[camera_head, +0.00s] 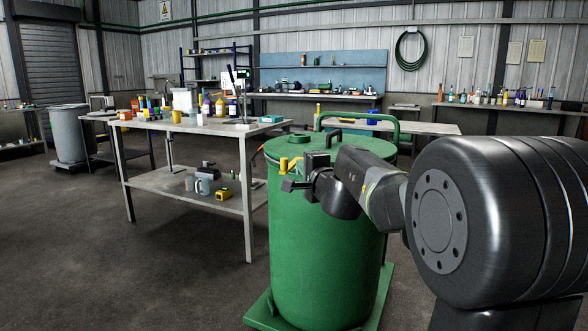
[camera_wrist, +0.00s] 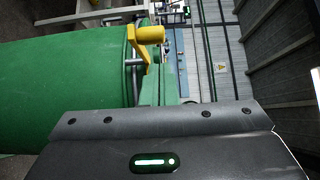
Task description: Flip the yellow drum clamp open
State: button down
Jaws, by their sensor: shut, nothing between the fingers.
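The yellow drum clamp (camera_head: 290,164) sits at the rim of the green drum (camera_head: 318,245), on the side near the work table. In the wrist view the clamp (camera_wrist: 148,36) has a thick yellow knob on a yellow bracket, with a grey metal rod beside it, against the green drum wall (camera_wrist: 70,90). My gripper (camera_head: 288,186) is shut and empty, at the drum's side just below the clamp. The fingertips' exact gap to the clamp cannot be told. In the wrist view only a dark housing fills the bottom and the fingertips are hidden.
A grey work table (camera_head: 190,127) with bottles and tools stands left of the drum. A green tubular handle (camera_head: 362,118) rises behind the lid (camera_head: 350,147). The drum stands on a green base (camera_head: 262,318). Open floor lies at the front left.

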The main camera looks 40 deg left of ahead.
jog(key=s+a+b, duration=0.1)
jog(key=s, duration=0.8)
jog(key=shift+s+b, duration=0.3)
jog(key=shift+b, duration=0.1)
jog(key=shift+f, duration=0.1)
jog(key=p, duration=0.2)
send_near(292, 166)
notch_tip(292, 166, up, 2)
jog(key=shift+s+a, duration=0.15)
jog(key=shift+a, duration=0.8)
jog(key=shift+s+a, duration=0.1)
jog(key=shift+a, duration=0.9)
